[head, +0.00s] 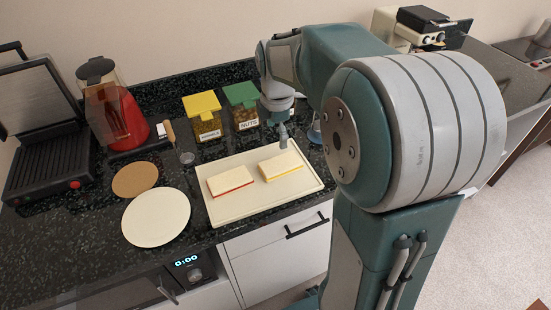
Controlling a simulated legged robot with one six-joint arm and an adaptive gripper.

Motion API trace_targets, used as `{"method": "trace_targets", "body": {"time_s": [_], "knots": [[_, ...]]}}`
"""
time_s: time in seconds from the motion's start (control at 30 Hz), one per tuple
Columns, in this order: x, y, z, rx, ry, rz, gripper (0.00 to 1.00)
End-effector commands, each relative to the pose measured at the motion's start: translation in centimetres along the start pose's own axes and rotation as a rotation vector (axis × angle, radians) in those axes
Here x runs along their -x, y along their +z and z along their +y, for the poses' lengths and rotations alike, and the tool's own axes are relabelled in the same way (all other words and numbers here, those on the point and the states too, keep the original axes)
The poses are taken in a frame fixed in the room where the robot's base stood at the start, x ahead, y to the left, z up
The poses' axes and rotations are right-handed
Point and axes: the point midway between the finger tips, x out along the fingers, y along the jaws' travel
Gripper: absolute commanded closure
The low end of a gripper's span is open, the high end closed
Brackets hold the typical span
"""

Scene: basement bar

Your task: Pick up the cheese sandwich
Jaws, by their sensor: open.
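The cheese sandwich (280,166), white bread with a yellow layer along its edge, lies on the right part of a cream cutting board (258,207). A second sandwich (230,181) with a red layer lies to its left on the same board. My gripper (284,142) is just above and behind the right part of the cheese sandwich, pointing down. It is open and holds nothing. It looks small here, so its fingers and its exact gap to the bread are hard to make out.
A jar with a yellow lid (203,118) and a nuts jar with a green lid (242,106) stand behind the board. A white plate (156,218), cork mat (135,180), red blender (117,112) and grill (47,140) are left. My arm hides the counter at right.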

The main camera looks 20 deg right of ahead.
Motion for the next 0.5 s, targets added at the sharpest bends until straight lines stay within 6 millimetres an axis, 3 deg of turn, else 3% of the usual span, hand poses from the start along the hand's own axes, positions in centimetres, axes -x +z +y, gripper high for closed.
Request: {"method": "trace_targets", "body": {"time_s": [0.13, 0.5], "knots": [[-1.3, 1.1, 1.1, 0.094, -0.03, 0.008, 0.0], [-6.4, 1.6, 1.0, 0.106, -0.034, 0.014, 0.0]]}}
